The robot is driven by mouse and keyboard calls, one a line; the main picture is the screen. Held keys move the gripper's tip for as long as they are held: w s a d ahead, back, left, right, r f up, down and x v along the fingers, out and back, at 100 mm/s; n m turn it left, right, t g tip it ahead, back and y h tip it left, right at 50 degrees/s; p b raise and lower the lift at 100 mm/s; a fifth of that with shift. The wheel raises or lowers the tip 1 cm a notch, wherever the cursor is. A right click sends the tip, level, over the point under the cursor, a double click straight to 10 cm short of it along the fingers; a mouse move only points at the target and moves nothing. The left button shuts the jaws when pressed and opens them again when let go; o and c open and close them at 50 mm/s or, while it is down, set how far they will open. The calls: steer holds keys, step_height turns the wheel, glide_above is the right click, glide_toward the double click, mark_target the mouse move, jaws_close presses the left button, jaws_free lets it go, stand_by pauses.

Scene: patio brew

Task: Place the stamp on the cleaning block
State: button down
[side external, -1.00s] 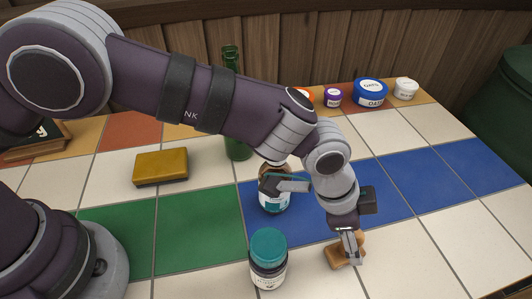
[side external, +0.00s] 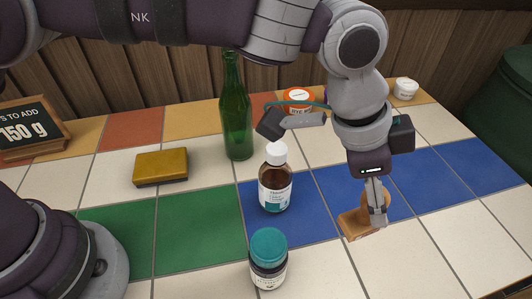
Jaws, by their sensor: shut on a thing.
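The stamp (side external: 355,224) is a wooden piece with a flat orange-brown base and a rounded handle. My gripper (side external: 376,215) is shut on its handle and holds it at the right of the tiled table, apparently raised above the tiles. The fingers hide part of the handle. The cleaning block (side external: 161,167) is a yellow-brown, brick-shaped block lying flat on white tiles at the left. Its top is bare, and my gripper is well to the right of it.
A brown bottle with a white cap (side external: 275,180), a teal-lidded jar (side external: 268,260) and a tall green bottle (side external: 236,110) stand between the block and my gripper. A chalkboard sign (side external: 32,130) is at far left.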

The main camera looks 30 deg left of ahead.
step_height(320, 180, up, 6)
steer(key=shift+r, duration=0.25)
steer(key=w+a+f+n+t+y, duration=0.15)
steer(key=w+a+n, duration=0.25)
steer(key=a+n, duration=0.45)
steer(key=n+g+y, duration=0.6)
steer(key=n+y, duration=0.1)
steer(key=n, duration=2)
glide_above(160, 162)
steer(key=shift+m+t+h, duration=0.25)
steer(key=shift+m+t, duration=0.1)
step_height(160, 162, down, 12)
steer(key=shift+d+r, duration=0.1)
steer(key=shift+r, duration=0.1)
steer(key=shift+f, duration=0.1)
steer(key=c, duration=0.8)
jaws_free()
